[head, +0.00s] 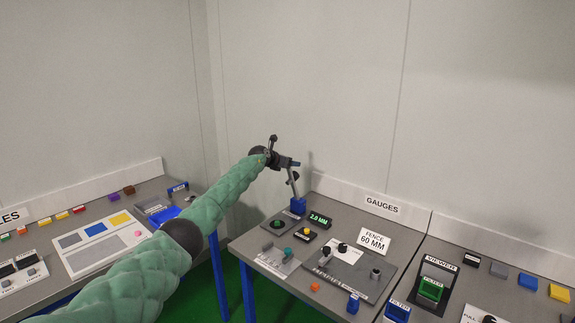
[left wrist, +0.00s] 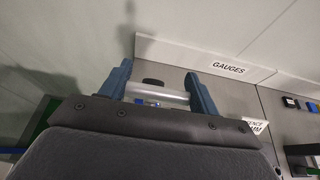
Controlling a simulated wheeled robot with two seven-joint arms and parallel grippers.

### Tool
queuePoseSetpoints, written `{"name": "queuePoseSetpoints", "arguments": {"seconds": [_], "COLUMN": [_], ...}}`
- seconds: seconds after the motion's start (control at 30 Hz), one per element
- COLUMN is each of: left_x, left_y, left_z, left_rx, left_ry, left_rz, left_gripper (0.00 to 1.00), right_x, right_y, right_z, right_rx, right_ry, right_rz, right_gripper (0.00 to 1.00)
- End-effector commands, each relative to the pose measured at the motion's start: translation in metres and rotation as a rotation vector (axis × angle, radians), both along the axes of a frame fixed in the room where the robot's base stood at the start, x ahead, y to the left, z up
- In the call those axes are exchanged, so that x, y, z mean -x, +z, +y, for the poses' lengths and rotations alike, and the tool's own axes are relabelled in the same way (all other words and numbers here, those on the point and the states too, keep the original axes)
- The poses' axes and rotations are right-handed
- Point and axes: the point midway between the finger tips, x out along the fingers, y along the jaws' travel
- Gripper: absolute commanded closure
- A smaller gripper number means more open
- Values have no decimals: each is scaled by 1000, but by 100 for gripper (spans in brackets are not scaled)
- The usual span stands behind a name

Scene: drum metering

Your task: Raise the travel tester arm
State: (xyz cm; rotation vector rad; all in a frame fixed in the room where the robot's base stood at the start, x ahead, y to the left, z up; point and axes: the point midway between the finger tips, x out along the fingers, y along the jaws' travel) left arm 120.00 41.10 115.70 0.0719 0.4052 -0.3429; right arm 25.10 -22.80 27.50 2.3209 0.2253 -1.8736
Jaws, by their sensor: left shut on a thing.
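The travel tester has a blue base (head: 298,205) at the back left corner of the gauges table. Its thin grey arm (head: 294,187) stands up from the base, steep and slightly tilted. My left gripper (head: 292,164) is at the top of this arm. In the left wrist view, its two blue-grey fingers (left wrist: 168,92) are shut on a pale grey bar (left wrist: 158,94), which I take to be part of the tester arm. A dark round knob (left wrist: 153,83) shows just beyond the bar. My right gripper is not in view.
A green display (head: 319,219) reading 2.0 MM stands beside the tester base. A wall is close behind; a gap separates the left table.

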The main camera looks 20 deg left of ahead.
Motion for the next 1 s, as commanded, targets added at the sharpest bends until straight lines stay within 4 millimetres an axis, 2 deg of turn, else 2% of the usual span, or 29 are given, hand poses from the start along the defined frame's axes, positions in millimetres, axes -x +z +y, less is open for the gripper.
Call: {"name": "queuePoseSetpoints", "arguments": {"seconds": [0.5,0.53,0.63,1.0], "left_x": [-2,-2,-2,0], "left_y": [-4,-4,-3,0], "left_z": [-1,-1,-1,1], "left_rx": [-4,-4,-4,-3], "left_ry": [-2,-1,-1,0], "left_rz": [12,12,11,8], "left_gripper": [79,34,16,16], "right_x": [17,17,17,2], "right_y": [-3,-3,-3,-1], "right_z": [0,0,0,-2], "right_rx": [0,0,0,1], "right_ry": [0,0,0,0], "right_rz": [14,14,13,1], "right_gripper": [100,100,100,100]}}
